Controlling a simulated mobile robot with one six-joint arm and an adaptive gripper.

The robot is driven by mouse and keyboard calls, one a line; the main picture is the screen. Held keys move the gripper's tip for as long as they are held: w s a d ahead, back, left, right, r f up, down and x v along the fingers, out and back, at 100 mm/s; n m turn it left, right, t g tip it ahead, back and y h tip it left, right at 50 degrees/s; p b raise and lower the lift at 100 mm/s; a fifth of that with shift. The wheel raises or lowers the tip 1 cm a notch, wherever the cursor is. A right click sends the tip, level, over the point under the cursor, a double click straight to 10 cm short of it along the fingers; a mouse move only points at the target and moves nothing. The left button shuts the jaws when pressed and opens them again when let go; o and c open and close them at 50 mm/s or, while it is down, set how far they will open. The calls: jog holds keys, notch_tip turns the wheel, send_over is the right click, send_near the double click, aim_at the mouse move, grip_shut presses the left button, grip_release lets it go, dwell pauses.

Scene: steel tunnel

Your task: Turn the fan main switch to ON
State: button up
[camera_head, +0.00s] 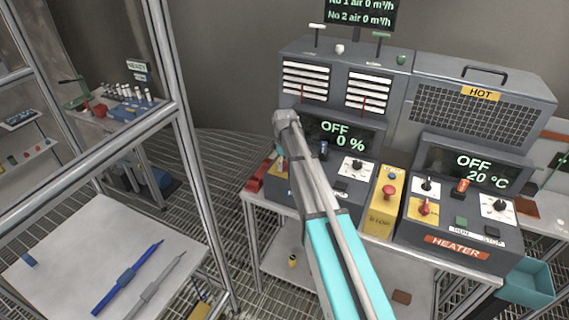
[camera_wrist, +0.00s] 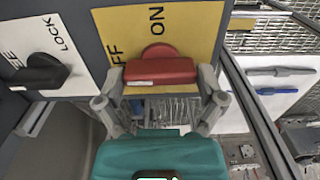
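The fan main switch is a red handle (camera_wrist: 160,72) on a yellow plate (camera_wrist: 195,30) in the wrist view. The handle lies level in the picture, its left end towards the partly covered OFF label; ON is printed above it. My gripper (camera_wrist: 160,88) has its fingers spread, one at each end of the handle. Whether they touch it I cannot tell. In the head view my arm reaches the left part of the fan unit (camera_head: 367,143), whose display reads OFF and 0 %. My arm hides most of the switch there.
A black knob (camera_wrist: 45,72) on a white LOCK plate is left of the switch in the wrist view. The heater unit (camera_head: 470,190), reading OFF and 20 °C, stands at the right. A yellow box (camera_head: 384,203) stands between. A metal frame (camera_head: 190,150) rises at the left.

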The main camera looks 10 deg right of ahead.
jog(key=shift+c, duration=0.9)
jog(key=shift+m, duration=0.3)
jog(key=m, duration=0.7)
jog(key=shift+m, duration=0.4)
jog(key=m, duration=0.4)
jog(key=shift+m, duration=0.3)
jog(key=m, duration=0.5)
